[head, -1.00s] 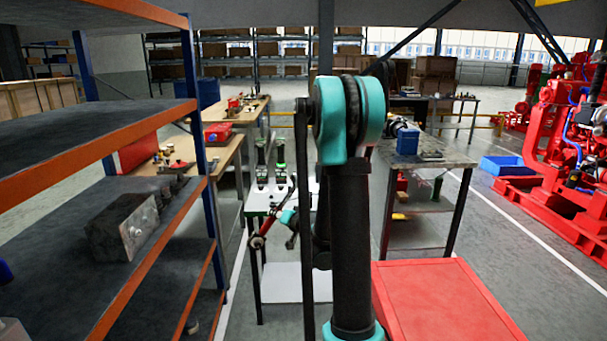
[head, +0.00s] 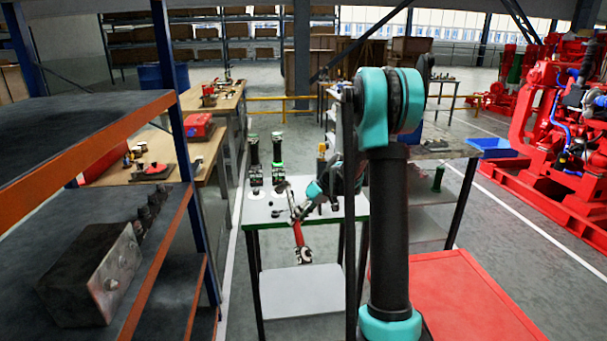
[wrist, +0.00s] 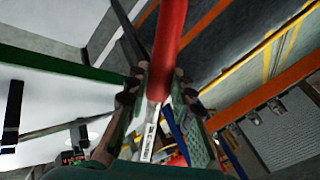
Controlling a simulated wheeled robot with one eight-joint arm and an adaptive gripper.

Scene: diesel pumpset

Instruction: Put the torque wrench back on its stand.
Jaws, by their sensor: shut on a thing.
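The torque wrench has a red handle (head: 298,234) and a silver shaft. In the head view it hangs steeply, lower end slightly right, in front of the white table's green front edge. My gripper (head: 294,207) is shut on it near its upper part. In the wrist view the red handle (wrist: 171,38) runs up from between my gripper's fingers (wrist: 157,85), with the silver shaft (wrist: 151,128) below. I cannot identify the wrench's stand for certain. A black upright piece (wrist: 13,112) on the white surface shows at left in the wrist view.
The white table (head: 262,240) bears two black-and-green upright tools (head: 254,165) on white round bases at its back left. Blue-orange shelving (head: 150,250) stands close on the left. A red cabinet top (head: 450,305) is at the lower right. Grey floor lies between.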

